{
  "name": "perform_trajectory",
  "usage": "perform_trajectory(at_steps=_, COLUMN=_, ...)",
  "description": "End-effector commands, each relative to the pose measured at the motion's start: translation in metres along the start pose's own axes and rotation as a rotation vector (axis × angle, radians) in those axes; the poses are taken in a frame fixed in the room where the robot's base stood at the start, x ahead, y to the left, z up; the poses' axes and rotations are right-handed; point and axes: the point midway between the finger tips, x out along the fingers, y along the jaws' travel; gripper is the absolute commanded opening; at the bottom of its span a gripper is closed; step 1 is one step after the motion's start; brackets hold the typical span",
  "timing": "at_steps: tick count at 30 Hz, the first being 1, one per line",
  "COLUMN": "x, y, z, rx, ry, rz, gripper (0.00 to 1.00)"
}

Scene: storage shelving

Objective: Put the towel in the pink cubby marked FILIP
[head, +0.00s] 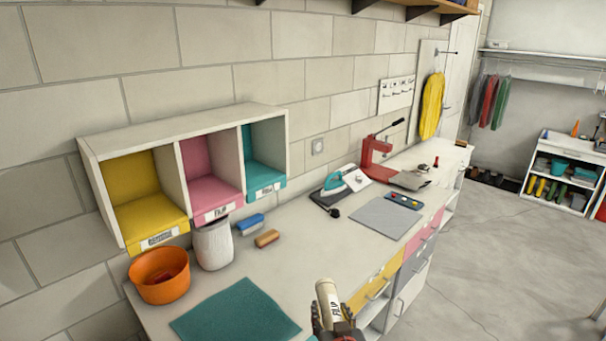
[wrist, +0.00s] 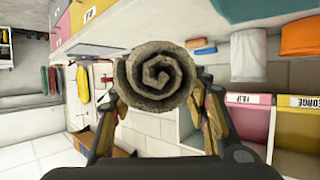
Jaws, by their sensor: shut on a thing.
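A rolled beige towel (head: 328,297) with dark lettering on its side stands up from my gripper (head: 335,326) at the bottom of the head view. In the wrist view its spiral end (wrist: 157,76) faces the camera, between the two fingers of my gripper (wrist: 158,98), which is shut on it. The pink cubby (head: 212,187) is the middle one of three in a wall unit, with a FILIP label on its front lip. It looks empty. It also shows in the wrist view (wrist: 240,124), lower right, apart from the towel.
A yellow cubby (head: 145,208) and a teal cubby (head: 263,172) flank the pink one. A white ribbed container (head: 213,247) stands below it, beside an orange bowl (head: 160,276). Blue and brown brushes, a teal cloth (head: 237,315) and an iron (head: 345,182) lie on the counter.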

Motion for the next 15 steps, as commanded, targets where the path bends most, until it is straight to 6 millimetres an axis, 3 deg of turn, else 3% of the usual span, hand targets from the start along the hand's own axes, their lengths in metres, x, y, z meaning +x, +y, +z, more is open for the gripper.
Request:
perform_trajectory(at_steps=5, x=0.027, y=0.016, z=0.034, rx=-0.011, ry=-0.008, rz=-0.016, gripper=0.09)
perform_trajectory(at_steps=9, x=0.052, y=0.044, z=0.092, rx=-0.010, ry=-0.014, rz=-0.021, gripper=0.09)
perform_trajectory(at_steps=15, x=0.063, y=0.086, z=0.162, rx=0.011, ry=-0.006, rz=0.022, gripper=0.09)
